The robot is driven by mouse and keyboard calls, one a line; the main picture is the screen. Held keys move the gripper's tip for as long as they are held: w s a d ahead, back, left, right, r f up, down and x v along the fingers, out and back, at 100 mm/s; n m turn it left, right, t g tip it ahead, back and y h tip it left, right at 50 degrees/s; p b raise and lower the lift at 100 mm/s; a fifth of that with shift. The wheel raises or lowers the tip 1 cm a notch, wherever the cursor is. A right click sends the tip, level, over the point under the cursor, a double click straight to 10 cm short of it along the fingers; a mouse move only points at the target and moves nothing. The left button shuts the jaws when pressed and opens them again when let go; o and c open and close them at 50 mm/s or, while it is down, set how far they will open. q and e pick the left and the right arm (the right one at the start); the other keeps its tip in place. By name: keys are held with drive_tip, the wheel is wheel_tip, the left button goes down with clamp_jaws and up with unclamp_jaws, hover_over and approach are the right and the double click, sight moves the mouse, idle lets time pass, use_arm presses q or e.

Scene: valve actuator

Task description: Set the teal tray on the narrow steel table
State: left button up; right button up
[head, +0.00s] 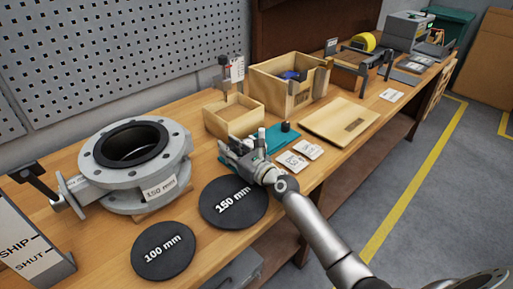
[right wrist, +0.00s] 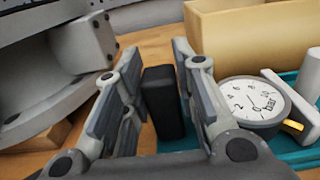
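The teal tray (head: 273,138) lies on the wooden workbench, partly hidden behind my right gripper (head: 236,152). In the right wrist view the tray (right wrist: 297,158) carries a round pressure gauge (right wrist: 253,102) and other partly seen parts. An upright black block (right wrist: 162,102) rises at the tray's near end. My right gripper (right wrist: 157,98) is open, with its fingers on either side of this block. A gap shows between the left finger and the block; contact on the right is unclear. My left gripper and the narrow steel table are not in view.
A flanged valve (head: 135,165) stands left of the gripper. Black discs marked 150 mm (head: 234,203) and 100 mm (head: 163,251) lie in front. Wooden boxes (head: 234,118) stand close behind the tray. White cards (head: 291,161) and a wooden board (head: 340,120) lie to its right.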

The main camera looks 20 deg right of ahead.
clamp_jaws()
drive_tip(key=shift+r, duration=0.1)
drive_tip(key=shift+r, duration=0.1)
